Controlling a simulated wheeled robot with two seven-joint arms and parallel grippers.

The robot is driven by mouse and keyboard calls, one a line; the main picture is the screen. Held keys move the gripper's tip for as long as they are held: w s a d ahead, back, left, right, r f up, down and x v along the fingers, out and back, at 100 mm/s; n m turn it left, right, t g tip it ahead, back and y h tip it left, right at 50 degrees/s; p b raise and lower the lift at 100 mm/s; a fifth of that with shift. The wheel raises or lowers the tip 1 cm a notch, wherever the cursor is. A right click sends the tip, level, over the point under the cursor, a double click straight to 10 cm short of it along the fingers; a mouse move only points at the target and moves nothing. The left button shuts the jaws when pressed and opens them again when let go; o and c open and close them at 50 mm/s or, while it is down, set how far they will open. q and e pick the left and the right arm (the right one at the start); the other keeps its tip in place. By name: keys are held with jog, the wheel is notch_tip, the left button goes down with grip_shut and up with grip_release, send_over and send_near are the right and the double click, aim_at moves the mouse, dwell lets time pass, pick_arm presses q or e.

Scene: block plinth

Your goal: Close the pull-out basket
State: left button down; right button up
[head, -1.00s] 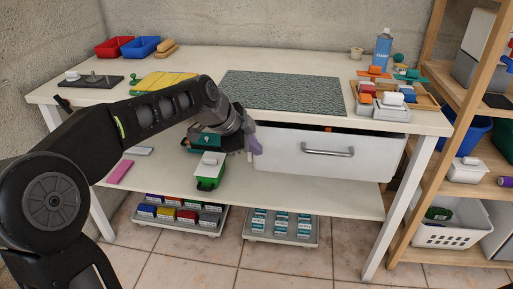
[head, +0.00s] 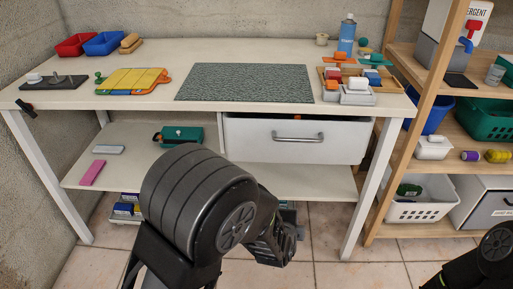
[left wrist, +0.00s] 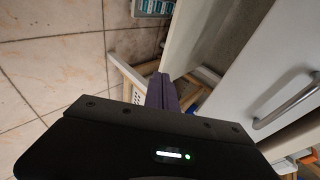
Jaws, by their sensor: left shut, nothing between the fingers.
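The pull-out basket appears to be the white-fronted drawer (head: 297,145) with a bar handle under the right half of the workbench. Its front stands a little forward, with a dark gap and a bit of orange above its top edge. In the left wrist view a white panel with a bar handle (left wrist: 287,103) is at the right. My left gripper (left wrist: 162,90) has purple fingers, shut and empty, left of that handle and apart from it. In the head view my left arm hides the fingers. My right gripper is out of view.
The bench top (head: 150,60) holds a grey mat (head: 245,82), red and blue trays and a block tray at right. A teal case (head: 181,135) lies on the lower shelf (head: 130,170). A wooden rack (head: 425,110) stands at right. Tiled floor is open in front.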

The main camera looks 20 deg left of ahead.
aim_at(257, 141)
pick_arm(q)
jog(key=a+r+n+t+y, duration=0.1)
jog(key=a+r+t+y, duration=0.4)
jog(key=a+r, duration=0.6)
jog(key=shift+a+r+t, duration=0.3)
jog(key=shift+r+t, duration=0.5)
jog(key=shift+t, duration=0.3)
jog(key=shift+w, duration=0.1)
jog(key=b+x, duration=0.2)
jog(key=x, duration=1.1)
jog(key=shift+w+a+b, duration=0.15)
jog(key=shift+w+b, duration=0.2)
jog(key=shift+w, duration=0.1)
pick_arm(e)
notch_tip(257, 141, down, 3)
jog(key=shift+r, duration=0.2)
pick_arm(q)
jog(key=shift+w, duration=0.1)
jog(key=x, duration=0.4)
jog(key=shift+w+a+r, duration=0.1)
jog(key=shift+w+a, duration=0.05)
jog(key=shift+w, duration=0.15)
jog(key=shift+a+r, duration=0.1)
jog(key=shift+r, duration=0.1)
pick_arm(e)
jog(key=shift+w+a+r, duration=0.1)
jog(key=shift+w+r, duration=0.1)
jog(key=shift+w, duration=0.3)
